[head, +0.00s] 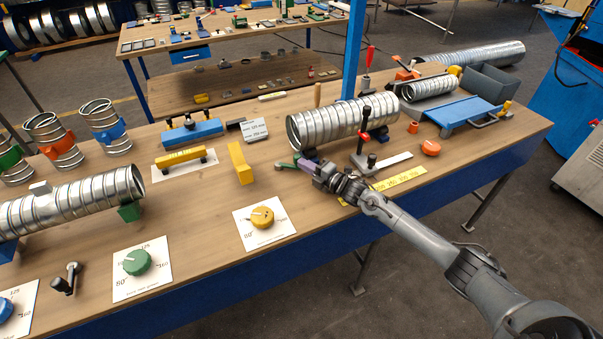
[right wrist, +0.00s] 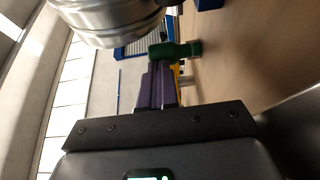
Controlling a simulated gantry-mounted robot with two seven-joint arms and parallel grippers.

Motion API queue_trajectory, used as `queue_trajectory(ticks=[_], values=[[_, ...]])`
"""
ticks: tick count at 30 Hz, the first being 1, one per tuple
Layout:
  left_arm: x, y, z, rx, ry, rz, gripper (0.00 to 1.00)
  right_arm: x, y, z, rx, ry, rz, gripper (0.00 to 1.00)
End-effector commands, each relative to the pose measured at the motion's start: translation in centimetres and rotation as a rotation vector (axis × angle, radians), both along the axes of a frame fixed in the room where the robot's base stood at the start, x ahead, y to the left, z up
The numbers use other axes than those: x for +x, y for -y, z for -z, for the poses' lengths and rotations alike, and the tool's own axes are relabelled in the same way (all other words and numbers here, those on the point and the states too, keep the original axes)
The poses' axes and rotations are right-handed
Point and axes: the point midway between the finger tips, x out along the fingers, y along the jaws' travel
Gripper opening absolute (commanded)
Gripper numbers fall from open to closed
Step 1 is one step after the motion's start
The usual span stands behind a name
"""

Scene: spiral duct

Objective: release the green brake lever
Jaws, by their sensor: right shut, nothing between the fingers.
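The green brake lever (head: 286,164) shows in the head view as a small green piece below the left end of a ribbed metal duct (head: 345,120). My right gripper (head: 305,164) is shut, with its purple fingertips right beside the lever on its right. In the right wrist view the purple fingers (right wrist: 160,85) lie together with nothing between them. A green part (right wrist: 182,50), which looks like the lever, is just beyond the fingertips. I cannot tell whether they touch it. The lever's base is partly hidden. My left gripper is not in view.
A red-handled upright post (head: 365,135) stands close to the right of my gripper. A yellow block (head: 240,163) stands to the left. The yellow dial (head: 262,217) on its white card lies nearer the front. The bench top (head: 195,225) is bare between the cards.

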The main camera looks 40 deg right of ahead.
Motion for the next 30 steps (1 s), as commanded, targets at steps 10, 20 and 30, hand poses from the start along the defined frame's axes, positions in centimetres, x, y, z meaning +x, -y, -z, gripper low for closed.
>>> queue_trajectory(ticks=[10,20,30], values=[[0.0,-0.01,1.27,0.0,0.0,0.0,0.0,0.46,1.08,0.06,0.0,0.001,-0.01,0.0],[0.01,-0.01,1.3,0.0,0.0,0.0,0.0,0.5,1.21,-0.01,0.0,0.001,-0.009,0.0],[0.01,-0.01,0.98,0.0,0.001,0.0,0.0,0.33,1.1,-0.11,-0.001,0.001,-0.011,0.0]])
